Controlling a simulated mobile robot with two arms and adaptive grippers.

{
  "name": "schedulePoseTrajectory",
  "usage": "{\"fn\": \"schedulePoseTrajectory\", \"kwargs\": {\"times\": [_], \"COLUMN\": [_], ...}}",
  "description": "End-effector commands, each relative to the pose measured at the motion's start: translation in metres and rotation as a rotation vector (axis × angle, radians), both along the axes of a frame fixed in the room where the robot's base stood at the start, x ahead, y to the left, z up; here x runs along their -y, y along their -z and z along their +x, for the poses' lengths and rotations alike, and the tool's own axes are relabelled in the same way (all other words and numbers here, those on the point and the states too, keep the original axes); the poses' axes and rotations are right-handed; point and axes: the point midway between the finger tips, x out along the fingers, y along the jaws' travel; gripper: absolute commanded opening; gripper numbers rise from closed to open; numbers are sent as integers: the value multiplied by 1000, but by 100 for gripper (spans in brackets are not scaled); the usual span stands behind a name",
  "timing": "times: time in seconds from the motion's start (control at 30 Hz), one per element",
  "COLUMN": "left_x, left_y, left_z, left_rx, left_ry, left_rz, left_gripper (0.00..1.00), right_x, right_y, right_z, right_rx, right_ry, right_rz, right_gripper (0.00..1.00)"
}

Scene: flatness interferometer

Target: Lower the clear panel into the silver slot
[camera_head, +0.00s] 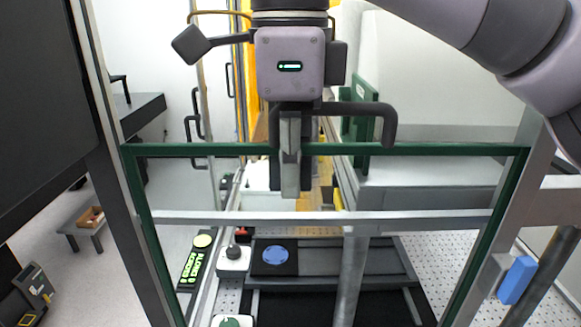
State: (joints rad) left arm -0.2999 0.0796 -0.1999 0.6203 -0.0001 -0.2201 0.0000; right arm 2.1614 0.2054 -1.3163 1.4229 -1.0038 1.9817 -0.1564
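The clear panel (400,185) has a green edge and a dark handle (360,108) on top. It stands roughly upright across the middle of the head view; its lower edge is out of the picture. My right gripper (290,178) points down at the left part of the handle and appears shut on it, its fingers overlapping each other in this view. The silver slot's rails show as a left post (118,195) and a right post (520,165). The panel's sides run close along both posts; how deep it sits cannot be told. My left gripper is not in view.
A blue block (517,280) sits on the right post. A dark screen-like slab (40,90) fills the upper left.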

Motion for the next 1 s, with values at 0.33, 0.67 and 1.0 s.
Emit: {"fn": "schedulePoseTrajectory", "kwargs": {"times": [0.33,0.67,1.0], "left_x": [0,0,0], "left_y": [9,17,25], "left_z": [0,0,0], "left_rx": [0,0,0], "left_ry": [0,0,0], "left_rz": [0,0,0], "left_gripper": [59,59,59], "right_x": [0,0,0], "right_y": [12,23,35], "right_z": [0,0,1], "right_rx": [1,1,1], "right_ry": [0,0,0], "right_rz": [2,2,2], "right_gripper": [0,0,0]}}
